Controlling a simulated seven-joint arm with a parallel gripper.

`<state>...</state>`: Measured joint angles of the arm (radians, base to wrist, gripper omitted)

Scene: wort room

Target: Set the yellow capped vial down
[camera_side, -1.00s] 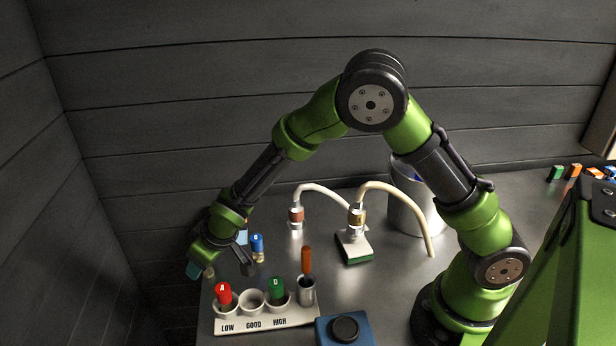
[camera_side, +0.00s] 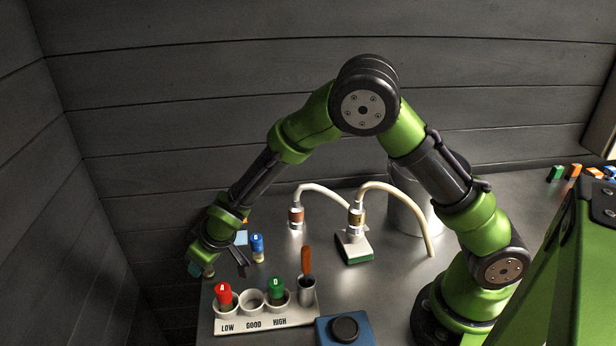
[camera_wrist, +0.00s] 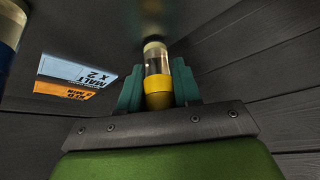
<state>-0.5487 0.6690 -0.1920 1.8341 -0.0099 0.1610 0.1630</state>
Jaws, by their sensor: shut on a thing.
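The yellow capped vial (camera_wrist: 158,92) is between the teal finger pads of my gripper (camera_wrist: 158,88) in the wrist view. Its yellow cap is nearest the camera and its clear body with dark contents points away, towards the grey tabletop. I cannot tell whether its base touches the table. In the side view my gripper (camera_side: 202,269) is low at the table's left edge, left of a blue capped vial (camera_side: 257,247). There the held vial is mostly hidden by the gripper.
A white rack (camera_side: 262,324) marked LOW, GOOD and HIGH holds red and green capped vials, with its middle hole empty. A metal cup (camera_side: 306,291) with an orange-handled tool stands at its right end. Blue and orange cards (camera_wrist: 75,72) lie near my gripper. Hoses stand behind.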

